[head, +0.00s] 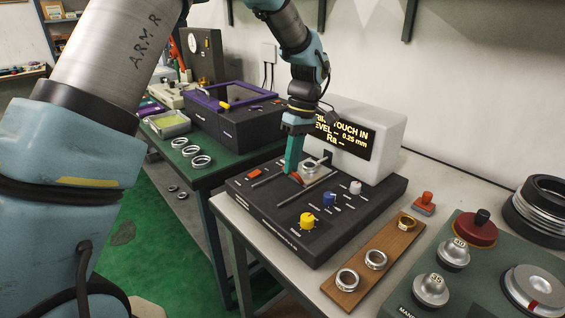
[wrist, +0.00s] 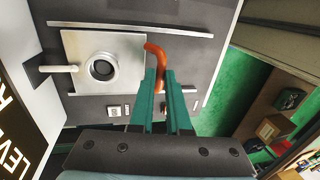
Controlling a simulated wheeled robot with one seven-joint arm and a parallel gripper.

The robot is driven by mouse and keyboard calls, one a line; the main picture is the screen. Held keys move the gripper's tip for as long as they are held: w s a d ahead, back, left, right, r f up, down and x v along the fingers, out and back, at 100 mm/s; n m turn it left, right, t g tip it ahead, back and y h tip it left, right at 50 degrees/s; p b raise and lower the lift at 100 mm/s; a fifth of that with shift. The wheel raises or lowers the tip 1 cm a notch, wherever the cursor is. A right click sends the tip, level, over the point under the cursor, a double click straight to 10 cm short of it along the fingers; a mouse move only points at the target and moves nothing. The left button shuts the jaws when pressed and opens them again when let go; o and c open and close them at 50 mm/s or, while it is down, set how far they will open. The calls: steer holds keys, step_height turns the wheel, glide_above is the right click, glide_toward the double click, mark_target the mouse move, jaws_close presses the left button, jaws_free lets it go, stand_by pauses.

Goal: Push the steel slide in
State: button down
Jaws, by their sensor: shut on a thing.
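The steel slide (wrist: 73,46) is a flat square plate between two thin rails on a dark instrument; a bearing ring (wrist: 102,66) sits on it. In the head view the ring (head: 309,167) shows beside my fingers, and most of the plate is hidden. A bent orange handle (wrist: 158,52) stands at the slide's right edge in the wrist view. My gripper (wrist: 163,78) has its teal fingers closed around the handle's lower end. In the head view my gripper (head: 292,170) points down over the instrument. A pale probe rod (wrist: 60,68) reaches over the plate's left edge toward the ring.
The instrument (head: 285,226) has a yellow knob (head: 307,220), a blue knob (head: 329,198) and a white display housing (head: 385,137) behind. A wooden board (head: 352,277) with rings lies at its right. A green bench (head: 180,140) with rings stands at left.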

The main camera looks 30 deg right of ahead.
steer(key=shift+w+d+r, duration=0.1)
steer(key=shift+d, duration=0.15)
steer(key=c, duration=1.2)
jaws_free()
steer(key=shift+d, duration=0.1)
steer(key=o, duration=0.3)
steer(key=b+v, duration=0.1)
steer(key=v, duration=0.9)
steer(key=shift+r, duration=0.35)
steer(key=w+a+f+m+h, duration=0.1)
steer(key=w+a+f, duration=0.15)
steer(key=a, duration=0.95)
steer(key=w+a+f+m+h, duration=0.1)
steer(key=w+a+f, duration=0.15)
steer(key=a, duration=0.85)
steer(key=s+a+f, duration=0.1)
steer(key=s+a, duration=0.1)
steer(key=a, duration=0.3)
steer(key=s+a+f+m+t, duration=0.1)
steer(key=s+a, duration=0.2)
steer(key=a, duration=0.3)
steer(key=s+a+f+m+t+p, duration=0.1)
steer(key=s+a, duration=0.1)
steer(key=a, duration=0.4)
steer(key=shift+s+f+h, duration=0.1)
steer(key=shift+s+h, duration=0.2)
steer(key=shift+s, duration=0.05)
